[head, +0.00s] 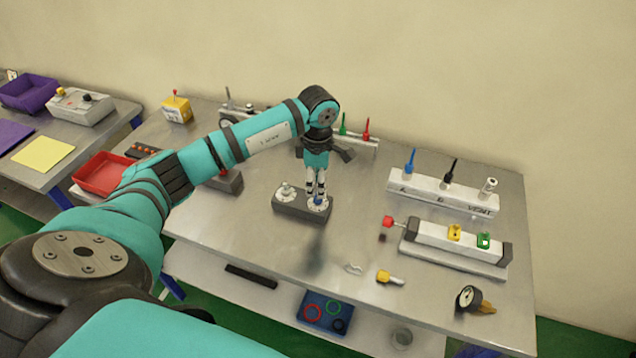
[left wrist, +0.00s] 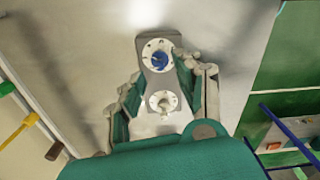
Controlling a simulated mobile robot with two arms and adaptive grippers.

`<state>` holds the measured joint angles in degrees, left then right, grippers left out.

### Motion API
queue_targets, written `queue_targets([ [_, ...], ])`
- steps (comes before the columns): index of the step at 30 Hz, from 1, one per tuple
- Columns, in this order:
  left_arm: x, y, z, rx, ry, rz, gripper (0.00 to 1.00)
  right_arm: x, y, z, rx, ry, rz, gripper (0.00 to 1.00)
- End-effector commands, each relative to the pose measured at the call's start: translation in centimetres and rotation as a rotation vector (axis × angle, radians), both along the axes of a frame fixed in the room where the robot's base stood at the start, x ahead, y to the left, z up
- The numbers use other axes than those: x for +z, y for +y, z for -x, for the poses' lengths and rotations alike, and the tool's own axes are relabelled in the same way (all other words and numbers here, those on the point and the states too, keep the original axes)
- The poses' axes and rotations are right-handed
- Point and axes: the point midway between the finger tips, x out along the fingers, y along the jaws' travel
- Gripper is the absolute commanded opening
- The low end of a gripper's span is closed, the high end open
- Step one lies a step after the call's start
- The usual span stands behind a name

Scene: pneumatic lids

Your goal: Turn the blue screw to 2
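The blue screw (head: 318,202) sits on a round white dial at the right end of a dark block (head: 290,211). A pale screw (head: 286,189) on a similar dial is at the left end. My left gripper (head: 317,193) points down over the blue screw, its fingertips close to it. In the left wrist view, the blue screw (left wrist: 159,58) shows beyond the fingers of my left gripper (left wrist: 160,80), which stand apart. The pale screw (left wrist: 163,101) shows nearer the palm. The dial marks are too small to read. My right gripper is out of view.
A white valve bar (head: 440,193) with blue, black and pale levers stands at right. In front of it is a rail (head: 455,243) with yellow and green pieces. A red tray (head: 101,174) is at left. The table in front of the block is mostly clear.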

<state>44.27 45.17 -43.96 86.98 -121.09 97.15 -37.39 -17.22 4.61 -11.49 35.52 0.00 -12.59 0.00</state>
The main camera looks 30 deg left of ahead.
Motion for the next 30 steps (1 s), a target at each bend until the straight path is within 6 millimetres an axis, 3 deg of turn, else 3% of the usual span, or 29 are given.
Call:
queue_targets([
  [6,-2.1,0.0,0.0,0.0,0.0,0.001,0.34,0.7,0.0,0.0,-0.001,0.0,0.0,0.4],
  [16,-2.4,0.0,0.0,0.0,-0.001,0.0,0.34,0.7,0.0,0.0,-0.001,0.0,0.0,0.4],
  [24,-2.4,0.0,0.0,0.0,0.0,0.001,0.0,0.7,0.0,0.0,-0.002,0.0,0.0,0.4],
  [30,-2.4,0.0,0.0,0.0,0.0,0.001,0.0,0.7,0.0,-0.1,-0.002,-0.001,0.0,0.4],
])
